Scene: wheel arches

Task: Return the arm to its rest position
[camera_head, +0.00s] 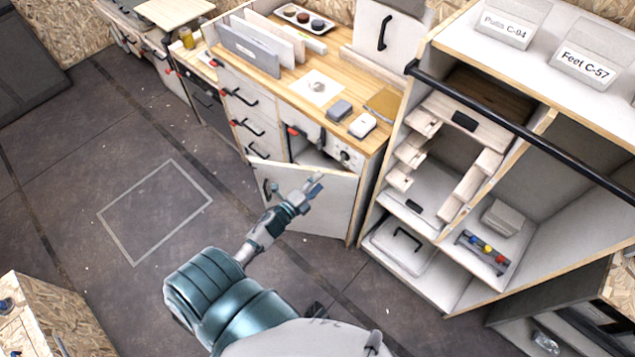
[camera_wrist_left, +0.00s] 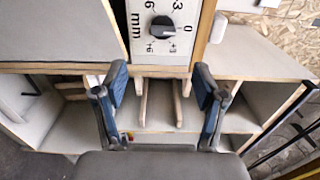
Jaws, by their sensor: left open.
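My left arm (camera_head: 225,290) reaches up from the bottom of the head view. Its gripper (camera_head: 307,190) is in front of an open white cabinet door (camera_head: 325,200) below the wooden counter. In the left wrist view the two fingers of the left gripper (camera_wrist_left: 160,95) stand wide apart with nothing between them. Beyond them are a dial panel with a black knob (camera_wrist_left: 162,27) and shelves. I cannot tell from the head view whether the gripper touches the door. My right gripper is not in view.
A tall shelf unit (camera_head: 450,215) with a black rail (camera_head: 520,130) stands at the right. The counter (camera_head: 290,90) carries grey dividers, a tray and small boxes. An OSB box (camera_head: 50,320) is at the lower left. The floor (camera_head: 110,150) at the left is clear.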

